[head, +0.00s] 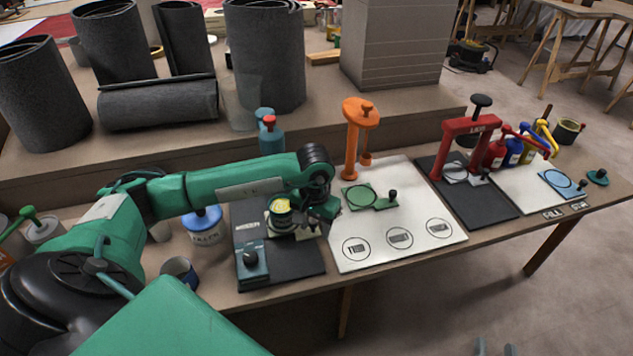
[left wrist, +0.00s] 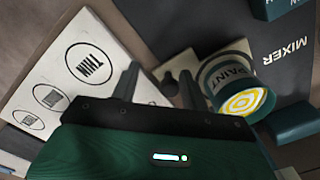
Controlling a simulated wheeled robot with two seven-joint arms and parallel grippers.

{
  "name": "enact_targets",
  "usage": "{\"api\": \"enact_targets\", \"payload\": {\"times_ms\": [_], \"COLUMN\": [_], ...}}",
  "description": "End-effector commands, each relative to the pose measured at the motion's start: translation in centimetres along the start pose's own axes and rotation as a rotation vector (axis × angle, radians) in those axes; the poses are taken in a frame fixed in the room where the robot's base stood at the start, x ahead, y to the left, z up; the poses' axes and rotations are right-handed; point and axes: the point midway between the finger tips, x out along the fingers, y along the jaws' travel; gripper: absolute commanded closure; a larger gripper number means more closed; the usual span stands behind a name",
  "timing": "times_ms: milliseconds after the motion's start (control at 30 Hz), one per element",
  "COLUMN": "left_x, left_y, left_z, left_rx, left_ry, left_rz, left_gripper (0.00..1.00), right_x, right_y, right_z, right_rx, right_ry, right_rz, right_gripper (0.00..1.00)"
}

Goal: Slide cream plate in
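The cream plate (left wrist: 188,62) lies under or against the paint can (left wrist: 236,88) at the edge of the dark mixer mat (left wrist: 280,45); its near end has a dark knob or hole. In the head view the plate (head: 305,233) is mostly hidden by my arm, and the can (head: 282,211) shows yellow paint. My left gripper (left wrist: 158,86) has its fingers apart, one on each side of the plate's near end; I cannot tell whether they touch it. It hovers over the mixer in the head view (head: 322,214).
A white board (head: 400,262) with several printed circles, a green plate (head: 361,197) and an orange stand (head: 350,150) lies right of the mixer. A red press (head: 467,127) stands farther right. A blue-lidded jar (head: 203,224) and grey cup (head: 180,272) stand left.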

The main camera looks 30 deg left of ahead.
Motion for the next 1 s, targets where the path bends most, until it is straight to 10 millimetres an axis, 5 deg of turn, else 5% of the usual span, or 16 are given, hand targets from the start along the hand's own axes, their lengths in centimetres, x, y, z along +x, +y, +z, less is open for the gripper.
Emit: {"api": "enact_targets", "payload": {"times_ms": [67, 600, 1000], "left_x": [-0.7, -11.2, -14.0], "left_y": [1.2, 0.9, 0.8], "left_z": [1.1, 0.8, 0.8], "left_rx": [0.004, 0.001, 0.0], "left_ry": [0.002, 0.005, 0.002], "left_rz": [0.007, 0.003, 0.003], "left_gripper": [0.57, 0.57, 0.57], "right_x": [0.2, 0.2, 0.2], "right_y": [-0.2, -0.2, -0.2], "right_z": [-1.1, -1.2, -1.3], "right_rx": [0.0, 0.0, 0.0], "right_ry": [0.0, 0.0, 0.0], "right_rz": [0.0, 0.0, 0.0], "right_gripper": [0.64, 0.64, 0.64]}}
